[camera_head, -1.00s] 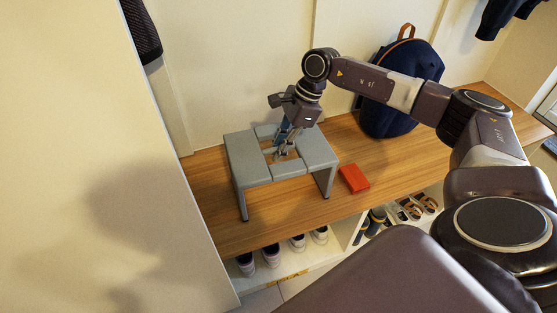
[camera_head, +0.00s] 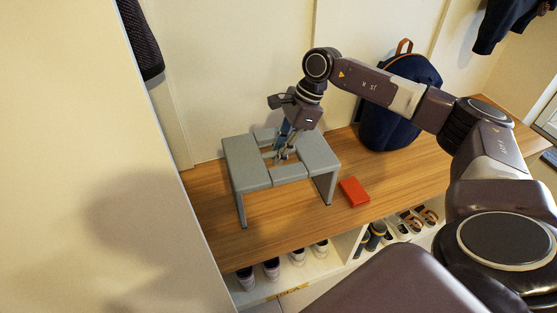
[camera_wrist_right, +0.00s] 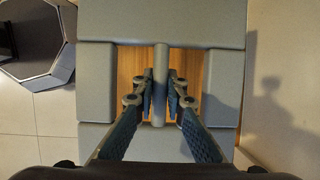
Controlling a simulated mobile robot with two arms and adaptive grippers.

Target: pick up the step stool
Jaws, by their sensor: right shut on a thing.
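The grey step stool (camera_head: 246,162) is upright over the wooden bench, with slats around an open middle. My right gripper (camera_head: 281,157) reaches down from above into that opening. In the right wrist view, its two fingers (camera_wrist_right: 160,87) are closed on the stool's narrow central bar (camera_wrist_right: 160,60), one on each side. The stool's grey slats also frame the right wrist view (camera_wrist_right: 97,85). Whether the stool's feet touch the bench or hang just above it is hard to tell. My left gripper is not in view.
The wooden bench (camera_head: 270,215) also carries a red box (camera_head: 353,191) right of the stool and a dark blue backpack (camera_head: 395,125) farther right. Several shoes stand in the cubbies below. A wall is close behind, and a pale panel (camera_head: 150,220) rises at left.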

